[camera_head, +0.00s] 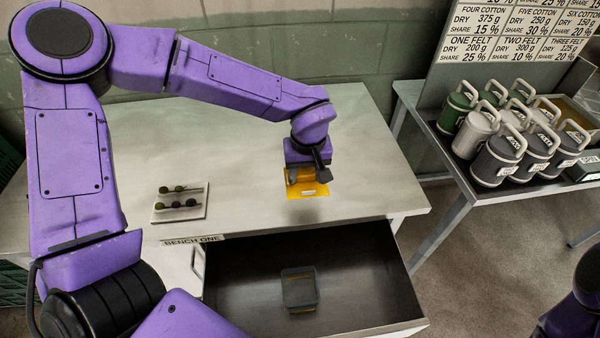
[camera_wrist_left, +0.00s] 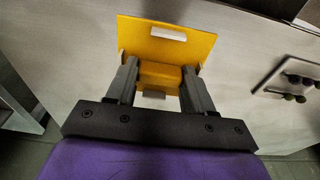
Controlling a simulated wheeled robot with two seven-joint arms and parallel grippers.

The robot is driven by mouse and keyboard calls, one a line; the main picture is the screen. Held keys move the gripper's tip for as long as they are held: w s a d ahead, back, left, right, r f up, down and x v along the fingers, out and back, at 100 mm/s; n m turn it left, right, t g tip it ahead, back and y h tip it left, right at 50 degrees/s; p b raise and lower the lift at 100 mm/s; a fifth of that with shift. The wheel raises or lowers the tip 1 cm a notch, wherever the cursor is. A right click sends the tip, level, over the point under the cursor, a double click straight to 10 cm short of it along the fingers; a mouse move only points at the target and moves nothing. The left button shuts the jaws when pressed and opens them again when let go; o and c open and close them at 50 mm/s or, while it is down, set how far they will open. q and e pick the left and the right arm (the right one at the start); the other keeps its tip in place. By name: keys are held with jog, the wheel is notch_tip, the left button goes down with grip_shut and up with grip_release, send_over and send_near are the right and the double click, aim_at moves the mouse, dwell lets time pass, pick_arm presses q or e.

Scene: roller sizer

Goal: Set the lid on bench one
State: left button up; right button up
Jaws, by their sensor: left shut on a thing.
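A yellow-orange lid (camera_head: 308,189) with a small pale label is held over the top of bench one (camera_head: 250,142). My left gripper (camera_head: 306,170) is shut on the lid's raised block. The lid also shows in the left wrist view (camera_wrist_left: 165,45), with the fingers of the left gripper (camera_wrist_left: 158,88) on either side of the block. A shadow lies just below the lid in the head view; whether it touches the bench is hard to tell. The bench's "BENCH ONE" label (camera_head: 193,240) is on the front edge. My right gripper is not in view.
The bench drawer (camera_head: 350,270) is open, with a small grey box (camera_head: 299,288) inside. A white card with several dark knobs (camera_head: 180,203) lies on the bench at left. A table at right holds several handled canisters (camera_head: 497,155). The bench's right end is clear.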

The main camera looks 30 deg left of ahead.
aim_at(305, 169)
pick_arm(q)
jog(key=w+f, duration=0.1)
jog(key=w+a+f, duration=0.1)
jog(key=f, duration=0.1)
jog(key=w+a+f, duration=0.1)
jog(key=f, duration=0.1)
jog(key=shift+w+a+f+p, duration=0.15)
jog(key=shift+w+f+p, duration=0.1)
jog(key=shift+w+p, duration=0.05)
notch_tip(305, 169, down, 3)
jog(key=shift+r, duration=0.1)
jog(key=shift+w+f, duration=0.1)
jog(key=shift+f, duration=0.15)
jog(key=shift+f, duration=0.15)
jog(key=o, duration=1)
jog(key=r, duration=0.8)
jog(key=s+r, duration=0.1)
jog(key=r, duration=0.3)
jog(key=shift+s+d+r, duration=0.1)
jog(key=shift+d+r, duration=0.05)
jog(key=shift+d, duration=0.25)
